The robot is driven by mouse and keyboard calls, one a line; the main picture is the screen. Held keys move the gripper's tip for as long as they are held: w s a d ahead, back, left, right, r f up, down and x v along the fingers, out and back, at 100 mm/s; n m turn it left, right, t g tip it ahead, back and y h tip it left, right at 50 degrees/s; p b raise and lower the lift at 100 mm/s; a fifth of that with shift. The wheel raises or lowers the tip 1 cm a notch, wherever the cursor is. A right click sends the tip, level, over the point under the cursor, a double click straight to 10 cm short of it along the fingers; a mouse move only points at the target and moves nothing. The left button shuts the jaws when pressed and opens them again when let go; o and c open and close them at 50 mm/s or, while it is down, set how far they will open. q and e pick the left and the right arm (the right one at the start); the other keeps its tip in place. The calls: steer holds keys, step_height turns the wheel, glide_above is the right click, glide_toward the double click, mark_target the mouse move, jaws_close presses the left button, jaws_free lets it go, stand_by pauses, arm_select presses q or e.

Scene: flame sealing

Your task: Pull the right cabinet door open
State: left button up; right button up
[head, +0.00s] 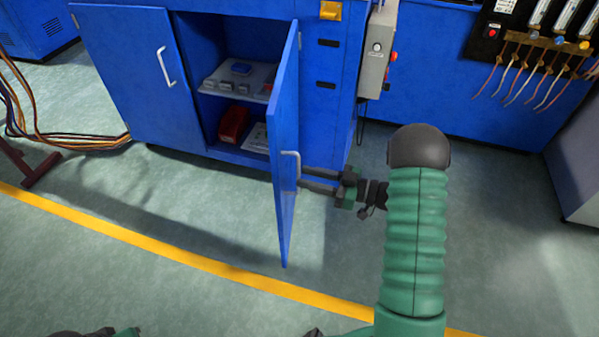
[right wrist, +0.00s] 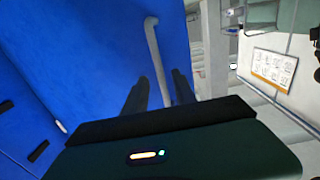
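The blue right cabinet door (head: 285,130) stands swung out from the cabinet, seen nearly edge-on in the head view. Its pale bar handle (head: 297,165) is on the face turned to the right. In the right wrist view the handle (right wrist: 154,50) runs down between my two dark fingers. My right gripper (head: 302,180) is at the handle from the right, its fingers spread apart with the handle between them. The fingers do not look closed on it.
The left cabinet door (head: 130,75) is shut. Inside the cabinet (head: 205,105) are a shelf with grey items and a red object (head: 233,124) below. A grey control box (head: 377,50) is on the cabinet's right side. The floor (head: 150,200) before the door is clear.

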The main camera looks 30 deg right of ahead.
steer(key=p+v, duration=0.3)
steer(key=v, duration=1)
steer(key=shift+s+d, duration=0.25)
steer(key=shift+d, duration=0.05)
